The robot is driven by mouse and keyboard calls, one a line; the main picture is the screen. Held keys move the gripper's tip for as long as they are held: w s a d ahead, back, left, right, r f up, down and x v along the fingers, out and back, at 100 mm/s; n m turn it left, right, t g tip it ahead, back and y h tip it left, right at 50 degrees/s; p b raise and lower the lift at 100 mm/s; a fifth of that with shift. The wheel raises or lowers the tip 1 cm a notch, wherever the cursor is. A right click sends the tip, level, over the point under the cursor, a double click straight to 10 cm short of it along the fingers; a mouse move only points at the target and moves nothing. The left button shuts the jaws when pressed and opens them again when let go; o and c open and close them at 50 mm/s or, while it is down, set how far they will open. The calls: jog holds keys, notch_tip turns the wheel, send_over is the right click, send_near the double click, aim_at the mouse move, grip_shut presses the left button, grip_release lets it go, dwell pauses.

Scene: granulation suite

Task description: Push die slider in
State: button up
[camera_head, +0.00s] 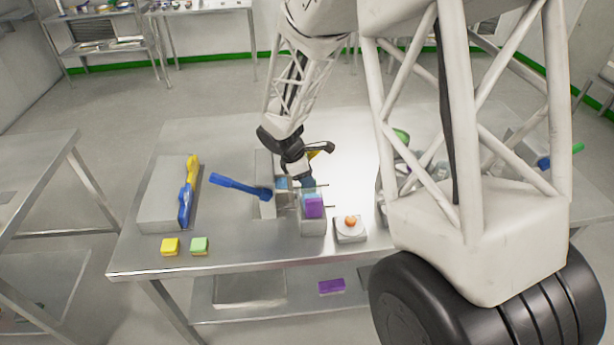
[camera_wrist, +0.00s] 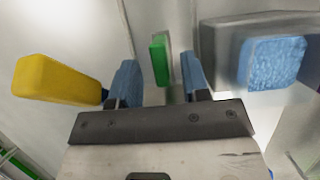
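A grey press-like device (camera_head: 265,170) stands mid-table with a blue lever handle (camera_head: 240,187) reaching left. A purple block (camera_head: 313,207) with light blue above it sits in its front grey part. My gripper (camera_head: 295,183) is low over the device, pointing down. In the wrist view my gripper (camera_wrist: 158,82) has its blue fingertips apart, with nothing held between them. A green block (camera_wrist: 160,58) shows beyond the gap. A grey body with a blue textured face (camera_wrist: 272,63) is right of the fingers. I cannot tell which part is the die slider; my wrist hides some of the device.
A yellow-ended piece (camera_wrist: 57,80) is close left of the fingers in the wrist view. A grey box (camera_head: 165,195) with a blue and yellow tool (camera_head: 187,190), yellow (camera_head: 170,246) and green (camera_head: 199,245) blocks, and a white dish (camera_head: 350,229) are around the device.

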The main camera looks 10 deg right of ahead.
jog(key=v, duration=0.8)
dwell(0.4)
jog(key=o, duration=0.3)
jog(key=shift+f, duration=0.1)
jog(key=m, duration=0.3)
jog(key=d+f+m+y, duration=0.1)
jog(key=m, duration=0.2)
jog(key=d+m+y, duration=0.1)
jog(key=m, duration=0.2)
jog(key=shift+s+f, duration=0.25)
jog(key=shift+s, duration=0.1)
jog(key=m, duration=0.1)
jog(key=m+y, duration=0.1)
jog(key=m, duration=0.1)
jog(key=d+m, duration=0.1)
jog(key=m, duration=0.1)
jog(key=shift+f+y, duration=0.3)
jog(key=m, duration=0.4)
jog(key=shift+w+d+f+y, duration=0.1)
jog(key=shift+d+y, duration=0.2)
jog(key=shift+y, duration=0.1)
